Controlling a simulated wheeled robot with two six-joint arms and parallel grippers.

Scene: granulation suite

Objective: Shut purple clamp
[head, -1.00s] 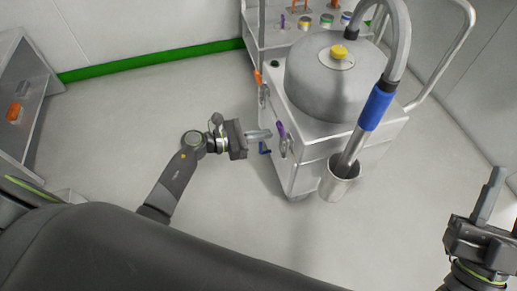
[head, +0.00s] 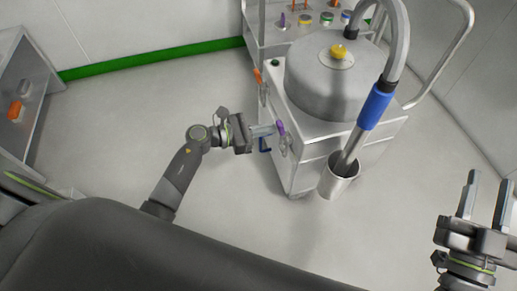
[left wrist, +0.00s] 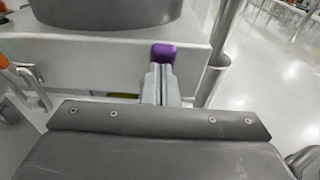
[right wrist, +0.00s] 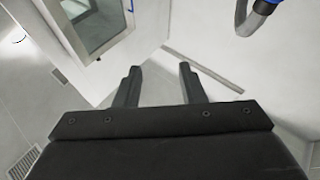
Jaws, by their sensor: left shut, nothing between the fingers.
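The purple clamp handle (head: 281,128) is on the near left side of the metal machine cart, upright above its metal latch (head: 284,146). In the left wrist view the purple handle tip (left wrist: 163,53) shows straight ahead, just beyond my fingertips. My left gripper (head: 273,129) is shut and empty, its tips pointing at the clamp. I cannot tell whether they touch it. The closed fingers (left wrist: 160,83) hide the lower part of the clamp in the left wrist view. My right gripper (head: 486,200) is open and empty at the right, away from the cart; its fingers (right wrist: 160,85) are spread.
The domed vessel (head: 328,85) stands on the cart. A blue-sleeved hose (head: 374,106) drops into a metal cup (head: 339,182). The floor left is clear.

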